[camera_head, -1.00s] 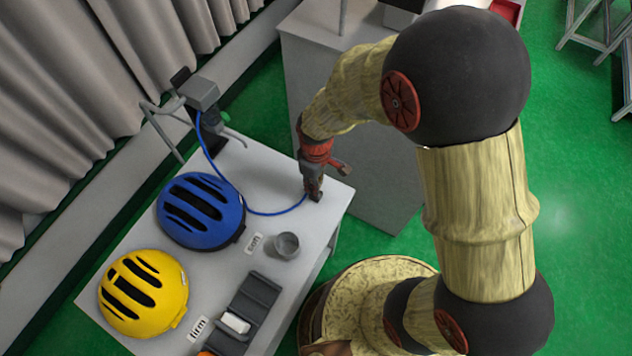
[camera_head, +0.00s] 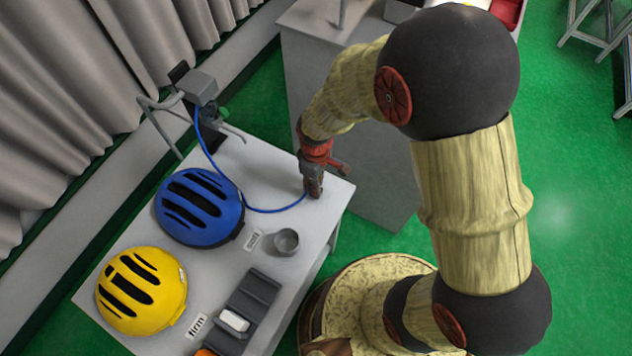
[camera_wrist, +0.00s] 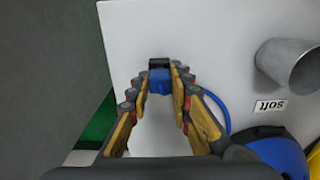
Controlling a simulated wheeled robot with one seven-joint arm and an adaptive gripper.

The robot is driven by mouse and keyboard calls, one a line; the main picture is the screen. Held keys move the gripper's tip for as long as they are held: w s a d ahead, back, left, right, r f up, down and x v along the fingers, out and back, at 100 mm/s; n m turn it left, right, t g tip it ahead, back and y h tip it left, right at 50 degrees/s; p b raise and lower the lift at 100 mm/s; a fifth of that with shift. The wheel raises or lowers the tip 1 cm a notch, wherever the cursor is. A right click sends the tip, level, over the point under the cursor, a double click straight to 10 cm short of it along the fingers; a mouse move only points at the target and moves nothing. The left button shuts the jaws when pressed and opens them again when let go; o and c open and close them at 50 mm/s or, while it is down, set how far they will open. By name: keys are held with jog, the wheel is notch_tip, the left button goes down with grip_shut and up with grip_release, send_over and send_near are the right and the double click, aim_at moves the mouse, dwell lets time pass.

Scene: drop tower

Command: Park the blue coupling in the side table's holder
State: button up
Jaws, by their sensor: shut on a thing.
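My gripper (camera_head: 314,188) points down at the right far corner of the white side table (camera_head: 262,183). In the wrist view its fingers are closed around the blue coupling (camera_wrist: 160,82). A blue hose (camera_head: 272,212) runs from there across the table to the grey box on the stand. A small black piece (camera_wrist: 159,62) shows at the fingertips, right at the coupling's end; it may be the holder, but I cannot tell whether the coupling is seated in it. In the head view the gripper hides the coupling.
A blue helmet (camera_head: 198,205), a yellow helmet (camera_head: 140,290), a grey cup (camera_head: 286,242) and a dark tray (camera_head: 252,300) stand on the table. The stand's grey box (camera_head: 198,86) is at the far end. A grey cabinet (camera_head: 345,120) stands close behind my gripper.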

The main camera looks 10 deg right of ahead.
jog(key=shift+f, duration=0.2)
jog(key=o, duration=0.8)
jog(key=shift+o, duration=0.6)
jog(key=shift+r, duration=0.1)
notch_tip(320, 180, up, 12)
